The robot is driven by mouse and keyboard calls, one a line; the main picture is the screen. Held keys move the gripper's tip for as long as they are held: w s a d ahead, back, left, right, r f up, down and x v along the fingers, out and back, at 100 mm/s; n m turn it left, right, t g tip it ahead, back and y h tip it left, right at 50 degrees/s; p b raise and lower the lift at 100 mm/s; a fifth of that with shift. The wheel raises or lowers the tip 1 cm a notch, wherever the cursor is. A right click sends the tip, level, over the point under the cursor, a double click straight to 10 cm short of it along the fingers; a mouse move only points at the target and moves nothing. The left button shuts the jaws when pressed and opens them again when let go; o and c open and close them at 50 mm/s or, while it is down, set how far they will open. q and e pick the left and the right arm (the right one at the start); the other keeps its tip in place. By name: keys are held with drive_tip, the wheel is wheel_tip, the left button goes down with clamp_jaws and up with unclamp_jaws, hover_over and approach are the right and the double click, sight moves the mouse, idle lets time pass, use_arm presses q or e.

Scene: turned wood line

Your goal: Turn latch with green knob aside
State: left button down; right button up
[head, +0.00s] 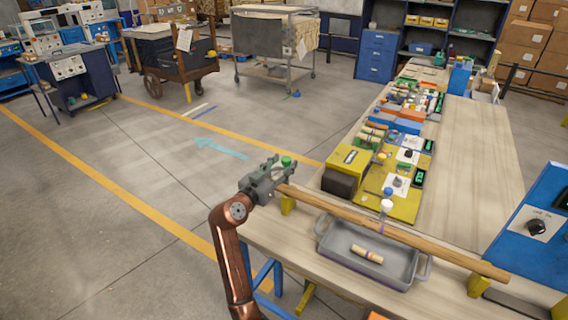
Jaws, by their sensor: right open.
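The green knob (287,161) shows at the left end of a long wooden bar (400,232), just beyond my right gripper. The bar lies slantwise along the front of the workbench, across a grey tray, with yellow blocks near its ends. My right gripper (281,168) is open at the bar's left end, its fingers close beside the green knob. I cannot tell whether they touch it. The gripper hides the part below the knob. My left gripper is out of view.
The grey two-handled tray (340,254) holds a turned wood piece (367,254). A white knob (386,205) rises by the bar's middle. Behind are a yellow box (346,160) and yellow panels with small parts.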

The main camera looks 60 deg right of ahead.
drive_tip(key=w+a, duration=0.1)
drive_tip(key=a, duration=1)
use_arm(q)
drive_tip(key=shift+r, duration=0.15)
use_arm(e)
drive_tip(key=shift+w+r, duration=0.1)
